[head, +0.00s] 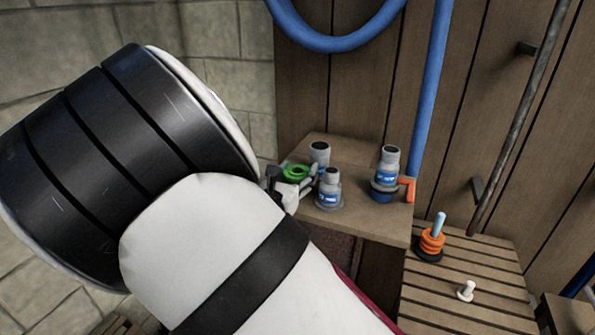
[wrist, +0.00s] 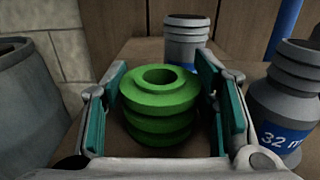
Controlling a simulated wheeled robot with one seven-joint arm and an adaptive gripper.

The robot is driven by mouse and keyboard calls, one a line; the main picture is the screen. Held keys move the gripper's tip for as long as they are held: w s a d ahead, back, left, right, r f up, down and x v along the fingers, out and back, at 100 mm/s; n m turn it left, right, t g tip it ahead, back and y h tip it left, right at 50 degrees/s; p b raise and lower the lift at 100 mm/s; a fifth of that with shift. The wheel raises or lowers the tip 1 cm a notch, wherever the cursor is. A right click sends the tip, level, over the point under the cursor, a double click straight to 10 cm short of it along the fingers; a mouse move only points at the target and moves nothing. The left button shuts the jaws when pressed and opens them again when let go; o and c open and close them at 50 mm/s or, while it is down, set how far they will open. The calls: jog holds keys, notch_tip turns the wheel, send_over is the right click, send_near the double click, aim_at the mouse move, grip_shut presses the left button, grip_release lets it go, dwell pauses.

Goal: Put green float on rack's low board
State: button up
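The green float (head: 296,172) is a ribbed ring with a hole in its top, on the wooden shelf (head: 385,225) among grey fittings. In the wrist view the green float (wrist: 158,105) stands upright between the fingers of my gripper (wrist: 168,110). The fingers are apart, one on each side; the left pad is very close to the float and a gap shows at the right. In the head view my arm partly hides my gripper (head: 290,187). A slatted wooden board (head: 430,295), perhaps the rack's low board, lies lower right.
Grey fittings with blue labels stand close by: one behind the float (wrist: 186,45), one at its right (wrist: 290,100), and another farther right (head: 389,165) by an orange handle. The slatted board carries orange rings on a peg (head: 432,242) and a white peg (head: 466,291).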

jog(key=shift+o, duration=1.1)
